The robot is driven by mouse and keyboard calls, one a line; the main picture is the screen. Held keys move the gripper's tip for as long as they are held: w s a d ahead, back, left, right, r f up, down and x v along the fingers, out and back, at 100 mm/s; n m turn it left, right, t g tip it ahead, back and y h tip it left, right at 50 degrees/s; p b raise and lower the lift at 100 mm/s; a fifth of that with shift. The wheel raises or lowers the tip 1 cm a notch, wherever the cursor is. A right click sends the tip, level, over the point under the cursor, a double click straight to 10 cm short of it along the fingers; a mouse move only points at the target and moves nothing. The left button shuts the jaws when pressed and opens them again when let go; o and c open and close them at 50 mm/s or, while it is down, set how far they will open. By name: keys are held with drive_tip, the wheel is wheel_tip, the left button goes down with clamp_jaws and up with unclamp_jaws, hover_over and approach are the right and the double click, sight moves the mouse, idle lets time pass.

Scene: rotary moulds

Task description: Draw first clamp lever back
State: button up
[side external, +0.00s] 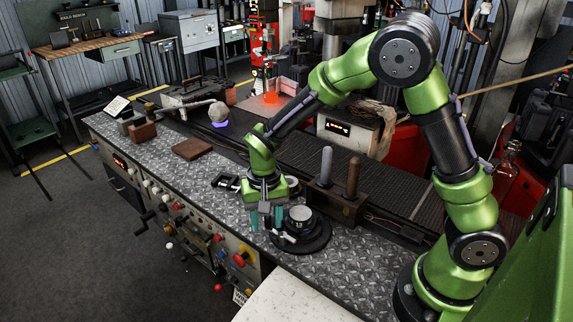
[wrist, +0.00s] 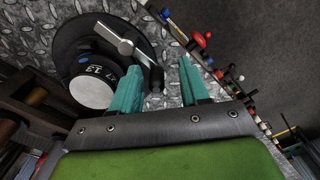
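A rotary mould (side external: 322,236) with a round black base stands on the bench. Its silver-rimmed cylinder (side external: 300,214), marked with a number, also shows in the wrist view (wrist: 92,92). A silver clamp lever (wrist: 113,36) lies across the base's edge; it shows small in the side view (side external: 285,238). A dark knob (wrist: 156,76) stands at its end and appears between my fingers; contact is not visible. My gripper (side external: 266,220) points down beside the mould's left side. Its teal fingers stand apart in the wrist view (wrist: 158,84), and it is open. Other clamp levers cannot be made out.
A brown holder (side external: 335,204) with two upright handles stands close behind the mould. A small black device (side external: 226,181) lies left of my gripper. A brown block (side external: 192,149) is farther along the patterned metal bench (side external: 160,163). Coloured knobs (side external: 240,258) project from the bench's front.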

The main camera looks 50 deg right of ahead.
drive_tip(key=n, duration=0.1)
drive_tip(key=a+n, duration=0.1)
drive_tip(key=n, duration=0.1)
drive_tip(key=shift+s+a, duration=0.15)
drive_tip(key=s+a+n, duration=0.3)
drive_tip(key=s+n, duration=0.1)
drive_tip(key=n, duration=1)
wheel_tip(320, 180, up, 17)
drive_tip(key=s+d+r+m+t+y, duration=0.25)
drive_tip(key=s+d+m+t, duration=0.5)
drive_tip(key=s+m, duration=0.5)
drive_tip(key=shift+w+d+f+n+g+h, duration=0.15)
drive_tip(key=shift+w+d+g+h, duration=0.25)
drive_tip(key=shift+w+d+g, duration=1.45)
drive_tip(key=shift+w+d+r+n+g+h, duration=0.15)
drive_tip(key=shift+w+d+g+h, duration=0.4)
drive_tip(key=shift+w+d, duration=2.35)
drive_tip(key=shift+w+d+f+n+g+h, duration=0.15)
drive_tip(key=shift+w+d+n+g+h, duration=0.15)
drive_tip(key=shift+w+d+g, duration=2)
